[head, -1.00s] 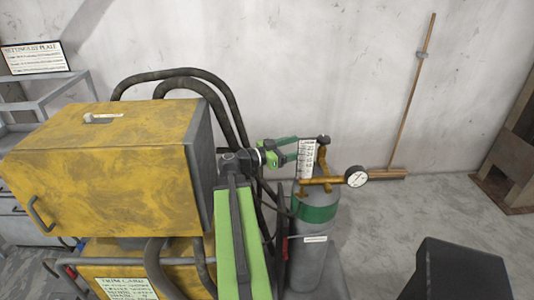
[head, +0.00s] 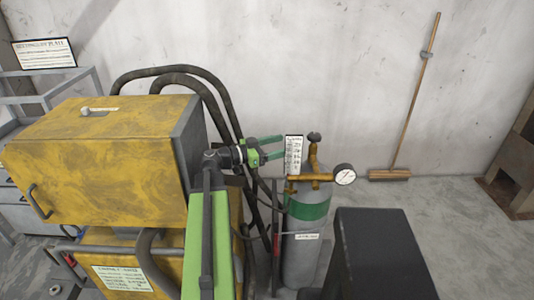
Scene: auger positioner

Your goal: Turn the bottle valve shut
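The gas bottle (head: 308,225) is grey with a green band and stands upright beside the yellow machine. On its top is a brass valve body (head: 314,161) with a dark valve knob (head: 314,137) and a round white gauge (head: 344,174) on the right. My gripper (head: 283,147) reaches from the left with its green fingers apart, one above the other. Its tips are just left of the knob and beside a white printed tag (head: 293,156). Nothing shows between the fingers. Whether a tip touches the tag cannot be told.
The yellow machine (head: 100,165) with dark hoses (head: 205,80) fills the left. A dark box shape (head: 385,255) stands in the near foreground, right of the bottle. A broom (head: 408,120) leans on the wall. Bare floor (head: 445,235) lies to the right.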

